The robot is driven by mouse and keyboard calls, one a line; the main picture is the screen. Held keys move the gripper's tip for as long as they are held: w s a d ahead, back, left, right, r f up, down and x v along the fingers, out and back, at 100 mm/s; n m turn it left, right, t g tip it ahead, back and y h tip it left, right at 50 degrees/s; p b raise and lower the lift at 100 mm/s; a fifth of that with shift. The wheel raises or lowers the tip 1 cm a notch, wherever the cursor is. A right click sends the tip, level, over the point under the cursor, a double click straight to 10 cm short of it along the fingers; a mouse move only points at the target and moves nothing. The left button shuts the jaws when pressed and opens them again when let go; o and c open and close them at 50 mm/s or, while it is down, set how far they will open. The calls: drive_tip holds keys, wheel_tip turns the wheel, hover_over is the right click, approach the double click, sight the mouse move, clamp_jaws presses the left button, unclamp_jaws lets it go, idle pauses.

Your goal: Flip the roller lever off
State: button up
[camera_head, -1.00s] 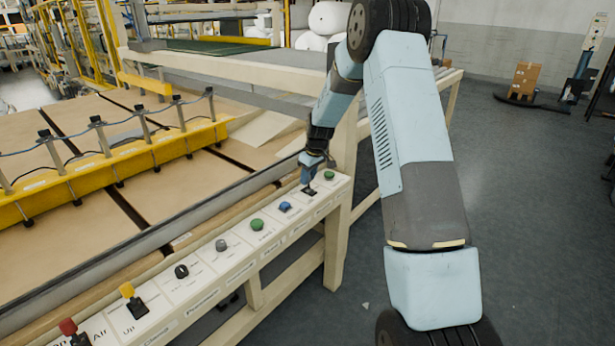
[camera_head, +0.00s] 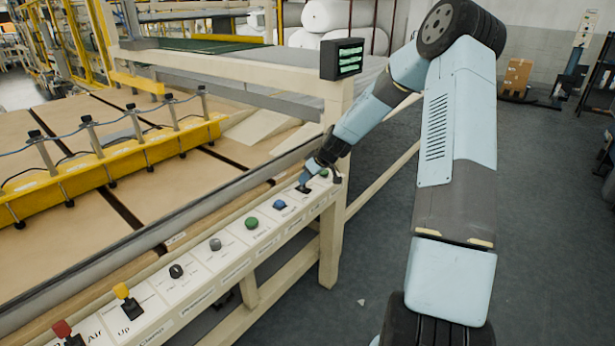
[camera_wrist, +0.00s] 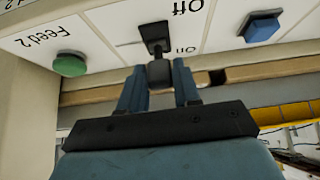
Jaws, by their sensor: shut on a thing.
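The roller lever is a small black lever on a black plate, set in the white control panel (camera_head: 222,265). In the wrist view the lever (camera_wrist: 158,48) stands between upside-down "Off" and "On" labels, with "Off" farther up the picture. My gripper (camera_wrist: 158,76) is shut on its dark knob, one blue finger on each side. In the head view my gripper (camera_head: 306,178) reaches down to the far right end of the panel and mostly hides the lever (camera_head: 303,189).
A blue button (camera_wrist: 260,27) and a green "Feed 2" button (camera_wrist: 70,64) flank the lever. A small display (camera_head: 342,59) stands on the frame post. Open floor lies right.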

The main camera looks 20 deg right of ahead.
drive_tip(key=shift+s+d+f+t, duration=0.15)
drive_tip(key=shift+d+f+t, duration=0.05)
drive_tip(key=shift+d+t, duration=0.2)
idle(0.5)
drive_tip(key=o, duration=0.7)
drive_tip(key=shift+o, duration=1.3)
drive_tip(key=shift+a, duration=0.15)
drive_tip(key=shift+r, duration=0.1)
drive_tip(key=v, duration=1.3)
drive_tip(key=shift+d, duration=0.35)
drive_tip(key=shift+s+r, duration=0.1)
drive_tip(key=shift+r, duration=0.05)
